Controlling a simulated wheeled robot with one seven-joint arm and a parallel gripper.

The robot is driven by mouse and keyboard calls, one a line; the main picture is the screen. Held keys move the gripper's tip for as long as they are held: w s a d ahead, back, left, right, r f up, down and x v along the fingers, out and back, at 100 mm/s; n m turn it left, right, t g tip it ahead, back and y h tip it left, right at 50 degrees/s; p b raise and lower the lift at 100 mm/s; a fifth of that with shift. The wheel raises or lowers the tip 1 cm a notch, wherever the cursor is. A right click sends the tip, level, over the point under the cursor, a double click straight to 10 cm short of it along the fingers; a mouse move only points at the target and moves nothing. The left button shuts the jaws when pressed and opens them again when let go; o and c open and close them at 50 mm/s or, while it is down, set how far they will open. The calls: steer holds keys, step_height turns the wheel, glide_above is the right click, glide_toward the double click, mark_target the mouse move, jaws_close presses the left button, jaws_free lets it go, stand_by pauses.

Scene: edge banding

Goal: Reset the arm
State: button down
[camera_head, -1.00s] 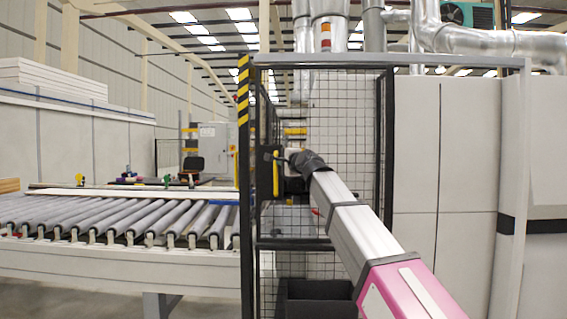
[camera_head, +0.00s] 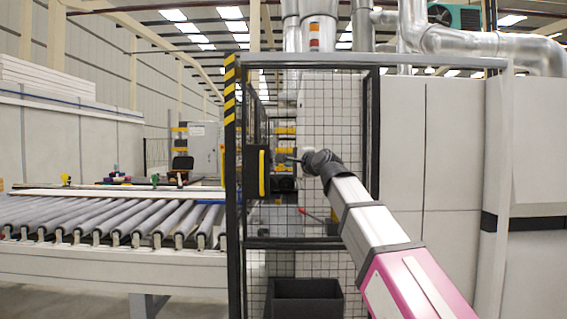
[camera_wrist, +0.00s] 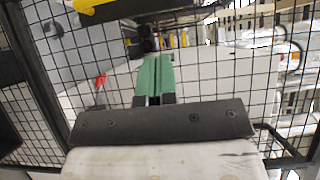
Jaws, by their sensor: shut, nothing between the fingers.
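My gripper shows in the wrist view as two green fingers (camera_wrist: 153,76) held together on a dark mount, with nothing between them. In the head view my gripper (camera_head: 279,157) is small at the far end of my arm, in front of the wire mesh fence (camera_head: 300,222). In the wrist view the mesh fence (camera_wrist: 205,75) stands beyond the fingers. I cannot tell the exact gap between the fingertips and the mesh.
A black box with a yellow edge (camera_head: 256,171) is on the fence frame beside my gripper. A black bin (camera_head: 306,300) sits low by the fence. A roller conveyor (camera_head: 110,222) lies left. Tall white panels (camera_head: 450,150) stand right.

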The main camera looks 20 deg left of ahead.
steer(key=w+d+f+n+g+h, duration=0.1)
steer(key=w+d+f+h, duration=0.15)
steer(key=d+f, duration=0.85)
steer(key=w+d+f+n+g+h, duration=0.2)
steer(key=d+f+h, duration=0.15)
steer(key=f, duration=1.35)
steer(key=w+d+f+n+g+h, duration=0.1)
steer(key=w+d+f+h, duration=0.15)
steer(key=d+f, duration=0.85)
steer(key=s+d+f+n+g+h, duration=0.1)
steer(key=s+d+f+g, duration=0.1)
steer(key=s+d+f, duration=0.4)
steer(key=s+d+f+n+g+h, duration=0.1)
steer(key=s+d+f, duration=0.5)
steer(key=f, duration=0.8)
steer(key=s+d+f+n+g+h, duration=0.1)
steer(key=s+d+f+g+h, duration=0.2)
steer(key=s+d+f, duration=0.3)
steer(key=d+f+g, duration=0.1)
steer(key=d+f, duration=0.2)
steer(key=f, duration=0.1)
steer(key=shift+d+f+n, duration=0.3)
steer(key=shift+d+f, duration=0.05)
steer(key=shift+f, duration=0.05)
steer(key=shift+h, duration=0.25)
